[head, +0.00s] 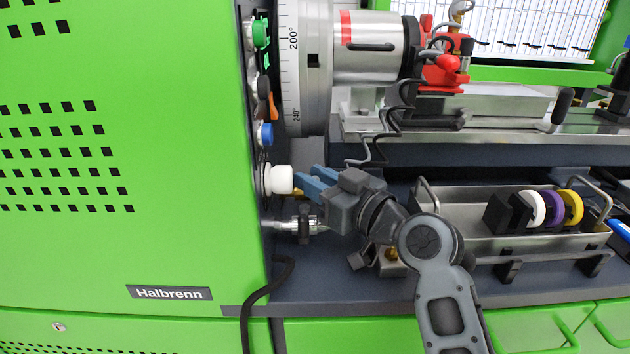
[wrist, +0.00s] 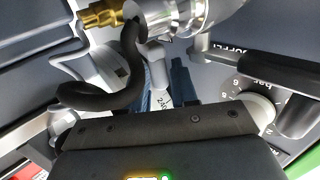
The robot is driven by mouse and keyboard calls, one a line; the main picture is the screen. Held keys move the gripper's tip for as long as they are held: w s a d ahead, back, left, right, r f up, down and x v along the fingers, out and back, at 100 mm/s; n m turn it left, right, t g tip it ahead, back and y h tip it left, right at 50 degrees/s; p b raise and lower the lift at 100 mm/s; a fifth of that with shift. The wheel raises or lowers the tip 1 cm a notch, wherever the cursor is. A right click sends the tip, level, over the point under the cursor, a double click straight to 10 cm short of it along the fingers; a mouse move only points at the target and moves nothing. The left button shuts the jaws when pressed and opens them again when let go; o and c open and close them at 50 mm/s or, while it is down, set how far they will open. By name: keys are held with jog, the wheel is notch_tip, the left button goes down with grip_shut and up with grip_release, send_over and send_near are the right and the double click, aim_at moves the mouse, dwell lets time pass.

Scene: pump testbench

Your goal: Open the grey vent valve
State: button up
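My gripper (head: 303,179) has blue fingers and reaches left toward the green cabinet's edge, close to a white round knob (head: 280,180). In the wrist view the two dark blue fingers (wrist: 163,84) stand apart. A pale, lettered strip and a small grey piece (wrist: 154,54) show in the gap between them. I cannot tell whether the fingers touch that piece. A metal fitting with a dark handle (head: 304,223) lies just below the gripper. A silver body with a brass end (wrist: 103,14) is above the fingers in the wrist view. Which part is the grey vent valve is not clear.
A numbered dial knob (wrist: 257,108) marked bar sits right of the fingers in the wrist view. A thick black curved hose (wrist: 120,85) is close on the left. A blue knob (head: 265,134) is above the white one. A metal tray (head: 470,235) stands right of my arm.

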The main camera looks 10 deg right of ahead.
jog(key=shift+o, duration=0.8)
jog(key=r, duration=0.4)
jog(key=shift+d+r+p, duration=0.2)
jog(key=shift+r+p, duration=0.1)
jog(key=s+d+r, duration=0.4)
jog(key=d+r, duration=0.2)
jog(key=d, duration=0.4)
jog(key=shift+s+d+r, duration=0.2)
jog(key=s+a+f+n+p, duration=0.15)
jog(key=f+n+p, duration=0.25)
jog(key=n, duration=0.8)
jog(key=w+a+f+n+p, duration=0.1)
jog(key=a+f+n+p, duration=0.2)
jog(key=n, duration=0.9)
jog(key=s+a+f+n+p, duration=0.15)
jog(key=f+n+p, duration=0.25)
jog(key=n, duration=0.8)
jog(key=x, duration=0.8)
jog(key=shift+s+a, duration=0.1)
jog(key=shift+a, duration=0.15)
